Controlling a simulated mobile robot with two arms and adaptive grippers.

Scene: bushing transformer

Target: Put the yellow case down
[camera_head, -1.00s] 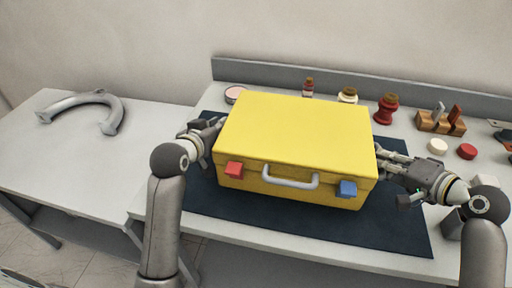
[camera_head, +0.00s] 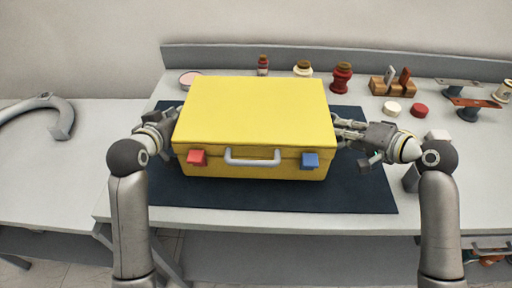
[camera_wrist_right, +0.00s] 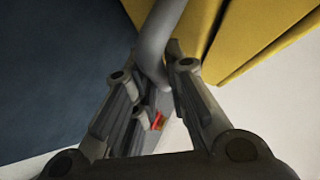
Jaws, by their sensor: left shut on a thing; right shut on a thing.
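The yellow case (camera_head: 255,112) is closed and level over the dark blue mat (camera_head: 365,195) on the table. It has a grey front handle (camera_head: 252,160), a red latch (camera_head: 197,158) and a blue latch (camera_head: 310,160). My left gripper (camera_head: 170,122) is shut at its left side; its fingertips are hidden. My right gripper (camera_head: 345,132) is at its right side, and in the right wrist view (camera_wrist_right: 158,95) its fingers are shut on a grey side handle (camera_wrist_right: 155,45). I cannot tell whether the case's underside touches the mat.
Behind the case stand a pink-topped round dish (camera_head: 190,80), small bottles (camera_head: 342,78) and a wooden block holder (camera_head: 393,86). White (camera_head: 391,108) and red (camera_head: 419,110) discs lie to the right. A grey curved object (camera_head: 50,115) lies on the left table. The mat's front strip is clear.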

